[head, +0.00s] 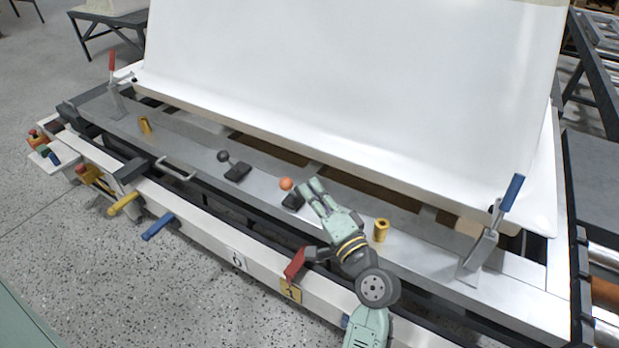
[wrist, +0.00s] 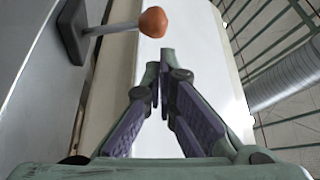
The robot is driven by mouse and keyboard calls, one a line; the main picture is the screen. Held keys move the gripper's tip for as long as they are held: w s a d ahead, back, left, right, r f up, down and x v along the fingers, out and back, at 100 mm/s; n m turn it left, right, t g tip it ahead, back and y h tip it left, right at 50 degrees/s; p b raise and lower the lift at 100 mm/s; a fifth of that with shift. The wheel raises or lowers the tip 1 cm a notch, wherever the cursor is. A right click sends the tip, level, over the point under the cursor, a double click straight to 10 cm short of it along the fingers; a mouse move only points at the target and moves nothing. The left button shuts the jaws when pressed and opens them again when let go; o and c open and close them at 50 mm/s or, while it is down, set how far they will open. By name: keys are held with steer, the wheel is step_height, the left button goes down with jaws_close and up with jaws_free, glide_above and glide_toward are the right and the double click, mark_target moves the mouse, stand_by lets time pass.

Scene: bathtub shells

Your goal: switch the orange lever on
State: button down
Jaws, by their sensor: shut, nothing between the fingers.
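The orange lever has a round orange knob (head: 286,184) on a short rod above a dark base (head: 292,202), on the grey rail of the frame. In the wrist view the orange knob (wrist: 153,22) stands just beyond and slightly left of my fingertips, its metal rod running left to the dark base (wrist: 72,30). My gripper (head: 311,187) is just right of the knob in the head view. In the wrist view the fingers (wrist: 165,62) come together at their tips with nothing between them. A small gap shows between fingertips and knob.
A black-knobbed lever (head: 223,157) stands on the rail to the left. A yellow cylinder (head: 381,230) stands right of my wrist. A blue-handled clamp (head: 511,192) is at the right, a red-handled clamp (head: 112,62) at the far left. A large white shell (head: 350,80) rises behind the rail.

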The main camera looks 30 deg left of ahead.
steer(key=v, duration=0.3)
steer(key=shift+s+d, duration=0.2)
stand_by(0.3)
